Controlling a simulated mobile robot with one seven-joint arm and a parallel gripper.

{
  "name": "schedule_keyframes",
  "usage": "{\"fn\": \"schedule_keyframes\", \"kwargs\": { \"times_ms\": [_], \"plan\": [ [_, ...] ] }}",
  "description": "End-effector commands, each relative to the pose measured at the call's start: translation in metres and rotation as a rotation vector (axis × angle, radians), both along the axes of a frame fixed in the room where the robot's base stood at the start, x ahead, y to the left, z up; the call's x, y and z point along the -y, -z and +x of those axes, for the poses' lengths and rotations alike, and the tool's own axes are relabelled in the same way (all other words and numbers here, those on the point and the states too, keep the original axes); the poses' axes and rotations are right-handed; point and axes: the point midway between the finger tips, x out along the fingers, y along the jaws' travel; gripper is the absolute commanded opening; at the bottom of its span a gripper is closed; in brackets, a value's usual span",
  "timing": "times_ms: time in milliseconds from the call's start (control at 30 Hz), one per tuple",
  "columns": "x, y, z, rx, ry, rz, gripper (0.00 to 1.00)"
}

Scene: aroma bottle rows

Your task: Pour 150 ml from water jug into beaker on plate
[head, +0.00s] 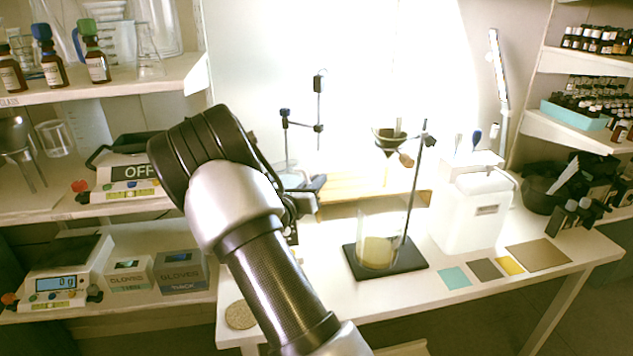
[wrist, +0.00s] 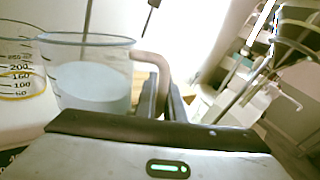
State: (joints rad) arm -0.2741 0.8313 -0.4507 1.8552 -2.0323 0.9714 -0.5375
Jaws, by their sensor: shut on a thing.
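My gripper (wrist: 161,98) is shut on the handle of a clear jug (wrist: 98,75) in the wrist view. The jug has printed marks, holds pale liquid and looks close to upright. A clear beaker (wrist: 20,75) with printed marks and a yellow band stands just left of the jug in that view. In the head view the beaker (head: 378,238) stands on the black plate (head: 408,262) of a rod stand, with a yellowish lower part. My arm hides most of my gripper there, and I cannot make out the jug.
The stand's rod (head: 414,195) rises right behind the beaker, with a funnel (head: 388,140) above. A white canister (head: 470,210) stands to the right. Coloured squares (head: 485,269) lie at the white table's (head: 335,305) front right. A cork disc (head: 240,315) lies front left.

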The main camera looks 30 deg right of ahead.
Motion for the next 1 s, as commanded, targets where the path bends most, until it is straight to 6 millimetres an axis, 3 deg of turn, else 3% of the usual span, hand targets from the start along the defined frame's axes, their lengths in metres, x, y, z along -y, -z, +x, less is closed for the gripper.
{"fn": "schedule_keyframes", "kwargs": {
  "times_ms": [1000],
  "plan": [
    [-0.0017, -0.0087, 0.0046, -0.047, 0.000, -0.023, 0.00]
  ]
}}
